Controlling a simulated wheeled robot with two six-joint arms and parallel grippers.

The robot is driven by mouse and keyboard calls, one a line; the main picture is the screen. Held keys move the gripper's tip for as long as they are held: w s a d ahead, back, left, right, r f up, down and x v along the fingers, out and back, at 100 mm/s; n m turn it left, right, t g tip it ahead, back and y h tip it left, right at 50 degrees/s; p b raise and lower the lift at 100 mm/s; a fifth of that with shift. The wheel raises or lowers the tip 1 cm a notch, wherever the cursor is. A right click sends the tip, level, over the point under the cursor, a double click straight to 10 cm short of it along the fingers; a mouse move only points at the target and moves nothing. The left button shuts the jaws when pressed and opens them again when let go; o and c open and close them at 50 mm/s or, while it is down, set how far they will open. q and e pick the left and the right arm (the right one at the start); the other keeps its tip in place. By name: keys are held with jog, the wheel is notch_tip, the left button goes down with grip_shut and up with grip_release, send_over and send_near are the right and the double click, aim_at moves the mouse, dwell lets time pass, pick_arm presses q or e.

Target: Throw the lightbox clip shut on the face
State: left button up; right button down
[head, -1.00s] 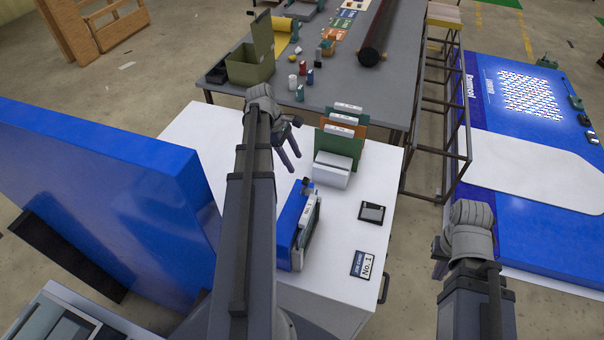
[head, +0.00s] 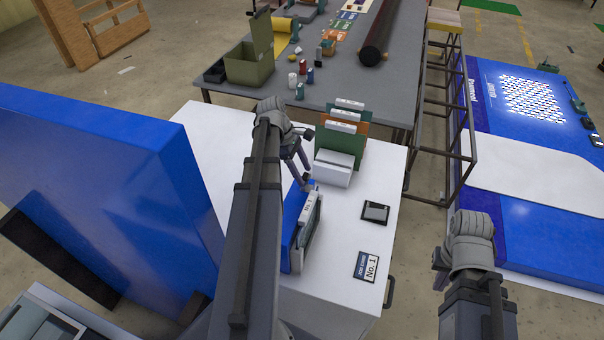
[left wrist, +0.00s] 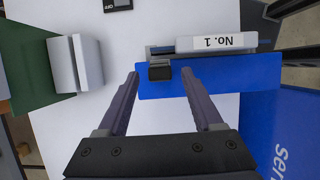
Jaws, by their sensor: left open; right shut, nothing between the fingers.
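In the left wrist view, the blue body (left wrist: 235,80) and labelled face (left wrist: 215,43) lie side by side. A small dark clip (left wrist: 159,71) sits at the end of the box, between the tips of my left gripper (left wrist: 160,77). The left gripper is open around the clip, with a visible gap each side. In the head view, my left gripper (head: 303,181) is at the box's far end. My right gripper (head: 440,270) is shut and empty, far right.
A white-grey block (head: 334,169) with upright green and orange cards stands just behind the box. A dark square item (head: 375,212) and a "No. 1" job card (head: 367,266) lie to its right. A large blue panel (head: 100,185) stands at left.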

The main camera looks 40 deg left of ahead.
pick_arm(q)
jog(key=shift+c, duration=0.4)
grip_shut()
